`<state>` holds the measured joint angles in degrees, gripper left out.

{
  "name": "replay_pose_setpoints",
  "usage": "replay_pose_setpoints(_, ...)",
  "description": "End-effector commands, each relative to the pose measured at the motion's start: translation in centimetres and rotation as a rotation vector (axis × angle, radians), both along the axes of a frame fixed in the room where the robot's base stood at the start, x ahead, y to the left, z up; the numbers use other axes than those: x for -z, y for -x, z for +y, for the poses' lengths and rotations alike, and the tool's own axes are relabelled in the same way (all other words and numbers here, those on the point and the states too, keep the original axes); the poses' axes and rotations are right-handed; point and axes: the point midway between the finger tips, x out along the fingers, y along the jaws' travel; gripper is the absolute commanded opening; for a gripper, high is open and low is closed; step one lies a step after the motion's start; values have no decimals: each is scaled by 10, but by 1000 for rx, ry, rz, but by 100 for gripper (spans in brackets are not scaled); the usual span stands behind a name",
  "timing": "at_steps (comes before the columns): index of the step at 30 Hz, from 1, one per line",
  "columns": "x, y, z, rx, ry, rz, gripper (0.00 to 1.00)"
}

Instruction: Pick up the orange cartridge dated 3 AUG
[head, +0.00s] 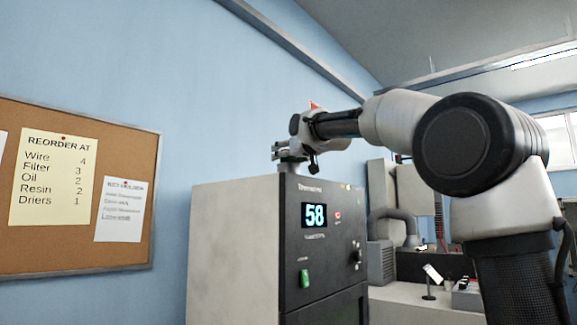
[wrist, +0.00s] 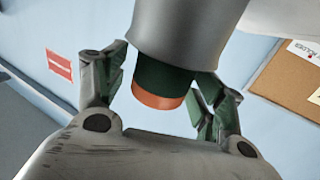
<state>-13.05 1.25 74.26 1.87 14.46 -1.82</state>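In the wrist view a short cylinder has a dark green side and an orange end (wrist: 157,97). It protrudes from a wide grey cylindrical body (wrist: 188,35). No date or lettering shows on it, so I cannot tell whether it is the 3 AUG cartridge. My gripper (wrist: 163,85) has one finger on each side of the green and orange part, the fingers spread apart. A gap shows at the left finger; contact on the right is unclear. In the head view my gripper (head: 278,150) is small, just above the cabinet top, and no cartridge label is readable.
A tall grey and black cabinet (head: 322,250) with a display reading 58 stands below my gripper. A corkboard (head: 125,180) with notes hangs on the blue wall at left. A bench with equipment (head: 410,297) is behind at right. A red sign (wrist: 59,66) shows in the wrist view.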

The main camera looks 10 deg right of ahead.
Motion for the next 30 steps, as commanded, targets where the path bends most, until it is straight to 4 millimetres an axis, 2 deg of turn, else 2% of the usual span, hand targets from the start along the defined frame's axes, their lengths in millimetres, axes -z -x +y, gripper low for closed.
replay_pose_setpoints(1, 0, 0, 0, 0, 0, 0, 56)
replay_pose_setpoints(6, 0, 0, 0, 0, 0, 0, 25)
replay_pose_setpoints(8, 0, 0, 0, 0, 0, 0, 15)
replay_pose_setpoints(19, -6, 0, 0, 0, 0, -1, 15)
replay_pose_setpoints(30, -46, 0, 0, 0, 0, -2, 15)
